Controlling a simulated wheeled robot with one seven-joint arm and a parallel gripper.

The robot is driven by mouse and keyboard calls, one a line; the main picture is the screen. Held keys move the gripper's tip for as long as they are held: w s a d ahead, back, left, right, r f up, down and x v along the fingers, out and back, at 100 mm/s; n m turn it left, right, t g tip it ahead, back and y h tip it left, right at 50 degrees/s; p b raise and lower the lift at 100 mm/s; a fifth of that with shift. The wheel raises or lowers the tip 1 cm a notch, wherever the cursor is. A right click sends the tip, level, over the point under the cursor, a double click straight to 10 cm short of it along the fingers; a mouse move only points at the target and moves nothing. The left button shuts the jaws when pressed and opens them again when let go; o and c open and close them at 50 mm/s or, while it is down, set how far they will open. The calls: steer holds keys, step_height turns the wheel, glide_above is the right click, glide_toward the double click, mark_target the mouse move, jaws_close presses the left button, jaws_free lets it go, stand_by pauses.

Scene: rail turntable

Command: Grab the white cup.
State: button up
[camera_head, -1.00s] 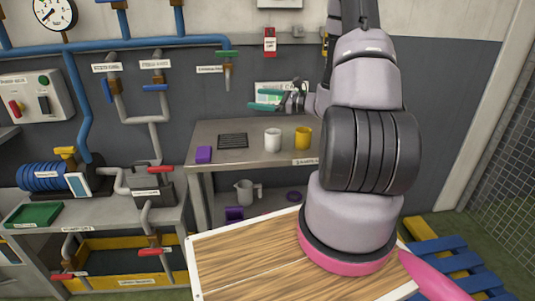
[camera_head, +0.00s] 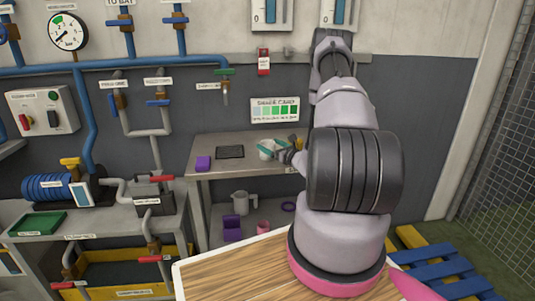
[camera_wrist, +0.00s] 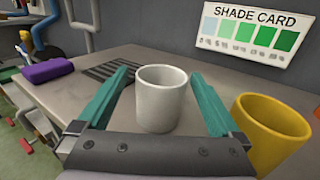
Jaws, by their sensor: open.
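The white cup (camera_wrist: 160,102) stands upright on the metal table (camera_wrist: 85,110), its open top up. My gripper (camera_wrist: 161,74) is open, with one teal finger on each side of the cup in the wrist view. A gap shows between each finger and the cup, and I see no contact. In the head view the cup (camera_head: 266,154) is partly covered by my gripper (camera_head: 274,150).
A yellow cup (camera_wrist: 268,135) stands close to the right finger. A purple block (camera_wrist: 47,71) and a dark grid (camera_wrist: 108,71) lie to the left. A shade card (camera_wrist: 250,30) is on the wall behind. A jug (camera_head: 240,203) stands below the table.

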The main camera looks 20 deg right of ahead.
mark_target(264, 141)
steer(key=x, duration=0.5)
steer(key=shift+d, duration=0.15)
steer(key=c, duration=1.2)
steer(key=shift+r, duration=0.1)
